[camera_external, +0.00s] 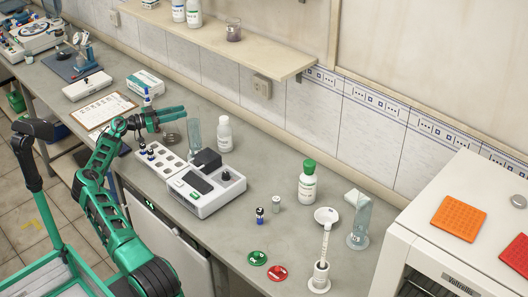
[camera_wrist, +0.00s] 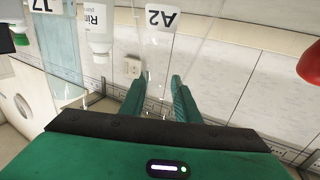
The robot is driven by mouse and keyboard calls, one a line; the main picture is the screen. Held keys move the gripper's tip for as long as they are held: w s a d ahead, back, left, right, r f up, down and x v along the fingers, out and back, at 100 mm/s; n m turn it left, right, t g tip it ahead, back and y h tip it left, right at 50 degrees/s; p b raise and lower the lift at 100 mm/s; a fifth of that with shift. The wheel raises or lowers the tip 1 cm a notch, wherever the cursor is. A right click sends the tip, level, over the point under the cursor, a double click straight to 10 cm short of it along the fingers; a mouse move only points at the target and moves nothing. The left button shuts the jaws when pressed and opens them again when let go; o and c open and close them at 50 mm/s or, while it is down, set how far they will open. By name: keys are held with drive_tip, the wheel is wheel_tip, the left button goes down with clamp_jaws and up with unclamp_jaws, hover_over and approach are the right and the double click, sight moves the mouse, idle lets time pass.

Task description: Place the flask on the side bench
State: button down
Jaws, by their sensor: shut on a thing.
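A clear glass flask with an "A2" label (camera_wrist: 162,18) shows upside down in the wrist view. My gripper (camera_wrist: 162,95) is shut on its narrow part, and the body widens away from the fingers. Which surface is the side bench is not clear from these views.
A white instrument (camera_external: 205,190) and a vial rack (camera_external: 158,164) stand below my arm. A white bottle (camera_external: 224,134) is behind them. A clipboard (camera_external: 103,110) lies left. A shelf (camera_external: 220,42) juts from the wall.

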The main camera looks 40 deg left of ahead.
drive_tip(key=c, duration=1.3)
unclamp_jaws()
drive_tip(key=shift+c, duration=0.2)
drive_tip(key=v, duration=1.2)
drive_tip(key=shift+w, duration=0.1)
